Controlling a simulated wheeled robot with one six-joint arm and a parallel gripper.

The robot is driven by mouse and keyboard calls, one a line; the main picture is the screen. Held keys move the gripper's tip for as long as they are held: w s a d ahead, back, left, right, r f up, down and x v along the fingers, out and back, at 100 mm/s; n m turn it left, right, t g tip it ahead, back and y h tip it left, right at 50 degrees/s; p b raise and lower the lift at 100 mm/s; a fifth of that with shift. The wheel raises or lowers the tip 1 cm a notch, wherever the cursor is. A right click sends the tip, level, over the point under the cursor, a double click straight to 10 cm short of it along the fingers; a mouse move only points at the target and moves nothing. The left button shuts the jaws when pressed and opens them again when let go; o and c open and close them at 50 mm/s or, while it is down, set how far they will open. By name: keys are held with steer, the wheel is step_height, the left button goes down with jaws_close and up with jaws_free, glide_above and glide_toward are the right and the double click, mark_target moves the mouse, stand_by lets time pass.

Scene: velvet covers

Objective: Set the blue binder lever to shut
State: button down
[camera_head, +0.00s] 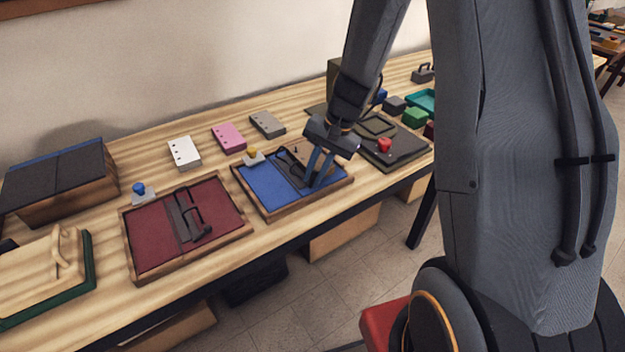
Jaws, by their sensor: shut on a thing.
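The blue binder (268,187) lies open on the wooden table, with a blue lining, a brown rim and a dark strip with a lever mechanism across its middle. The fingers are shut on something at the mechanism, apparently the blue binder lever. The lever is mostly hidden by the fingers, so its exact position cannot be told.
A red binder (150,237) with a dark lever lies to the left. A dark board with a red knob (384,145) lies close on the right. White (184,153), pink (229,138) and grey blocks (267,125) stand behind. A yellow-knobbed piece (252,156) touches or nears the blue binder's back edge.

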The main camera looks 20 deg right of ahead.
stand_by(0.4)
steer(key=c, duration=1.7)
jaws_free()
steer(key=shift+b+v, duration=0.6)
steer(key=shift+v, duration=3.3)
steer(key=shift+w, duration=0.15)
